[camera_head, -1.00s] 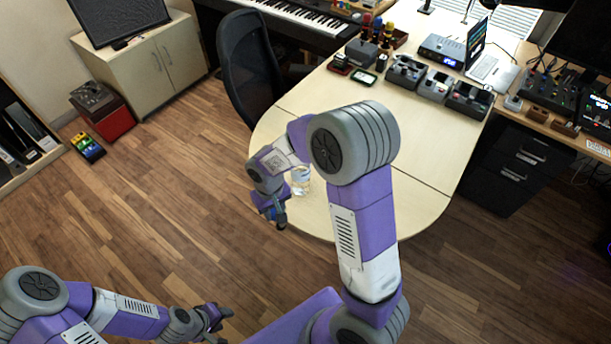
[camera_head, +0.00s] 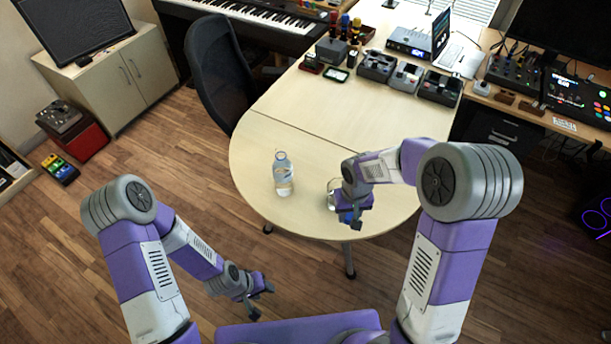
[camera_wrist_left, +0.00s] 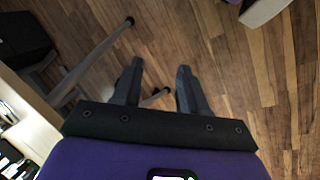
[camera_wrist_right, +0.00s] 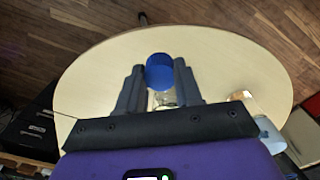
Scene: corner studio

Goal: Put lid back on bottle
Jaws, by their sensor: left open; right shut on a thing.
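A clear plastic bottle (camera_head: 284,180) with a pale label stands upright on the rounded table end, left of my right gripper. My right gripper (camera_head: 350,222) is over the table near its front edge. It is shut on a round blue lid, which shows between its fingertips in the right wrist view (camera_wrist_right: 159,72). The lid is apart from the bottle. My left gripper (camera_head: 257,300) is open and empty, low over the floor in front of the table. Its two fingers stand apart in the left wrist view (camera_wrist_left: 158,85).
A clear glass-like object (camera_head: 333,188) stands beside my right gripper, partly hidden by it. Electronic boxes (camera_head: 405,77) and a laptop (camera_head: 440,35) occupy the far end.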

